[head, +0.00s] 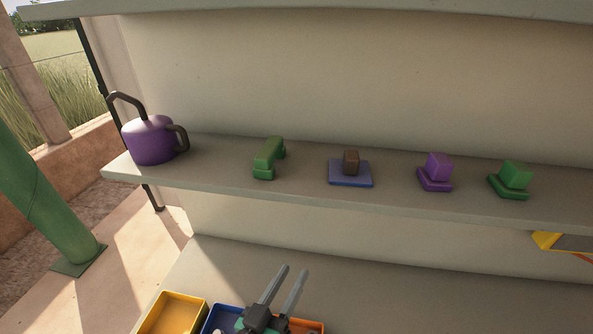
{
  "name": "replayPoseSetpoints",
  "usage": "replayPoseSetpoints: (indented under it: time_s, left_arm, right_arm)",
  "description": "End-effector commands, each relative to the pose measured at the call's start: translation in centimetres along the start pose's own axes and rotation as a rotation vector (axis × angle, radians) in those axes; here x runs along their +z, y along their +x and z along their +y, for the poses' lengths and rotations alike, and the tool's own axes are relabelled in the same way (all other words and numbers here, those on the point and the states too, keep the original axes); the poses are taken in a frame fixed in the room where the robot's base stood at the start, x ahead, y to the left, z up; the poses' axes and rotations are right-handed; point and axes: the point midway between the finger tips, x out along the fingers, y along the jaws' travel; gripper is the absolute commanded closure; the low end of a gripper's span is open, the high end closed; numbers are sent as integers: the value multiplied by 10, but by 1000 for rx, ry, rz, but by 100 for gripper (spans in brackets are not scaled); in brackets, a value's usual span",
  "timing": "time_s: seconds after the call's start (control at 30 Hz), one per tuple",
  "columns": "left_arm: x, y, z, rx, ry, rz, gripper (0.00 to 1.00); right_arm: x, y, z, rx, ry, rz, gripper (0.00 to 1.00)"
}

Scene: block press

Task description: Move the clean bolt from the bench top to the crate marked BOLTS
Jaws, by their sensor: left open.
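My left gripper (293,269) is at the bottom middle of the head view, over the bench top (400,300). Its two grey fingers are apart, with nothing between them. I cannot make out a bolt on the part of the bench top that shows. A yellow crate (150,326), a blue crate (209,325) and an orange crate (314,325) stand in a row at the bottom edge, cut off by the frame. No marking is readable, so I cannot tell which is the BOLTS crate. My left gripper partly covers the blue and orange ones. My right gripper is not in view.
A shelf (220,178) above the bench holds a purple watering can (150,140), a green piece (267,158), a brown block on a blue base (351,179), a purple piece (436,173) and a green piece (512,181). A yellow object (546,240) shows at the right edge.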

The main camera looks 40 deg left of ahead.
Motion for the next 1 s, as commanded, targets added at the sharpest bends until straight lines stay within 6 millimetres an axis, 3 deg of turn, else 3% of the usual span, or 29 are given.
replayPoseSetpoints:
  time_s: [0.03,0.13,0.2,0.3,0.4,0.53,0.83,1.0]
  left_arm:
    - [-55,14,30,75,-19,101,60]
    - [-154,18,78,216,-8,287,60]
    - [-220,6,105,301,16,426,60]
    - [-301,-24,131,392,63,616,60]
    - [-348,-52,145,442,105,746,60]
    - [-370,-68,151,466,130,812,60]
    - [-375,-68,153,466,131,812,60]
    - [-415,-70,165,466,130,811,60]
  right_arm:
    - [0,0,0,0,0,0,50]
    - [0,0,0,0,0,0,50]
    - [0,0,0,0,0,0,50]
    - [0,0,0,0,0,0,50]
    - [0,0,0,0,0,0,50]
    - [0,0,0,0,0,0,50]
    - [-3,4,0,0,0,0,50]
    - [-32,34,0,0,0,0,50]
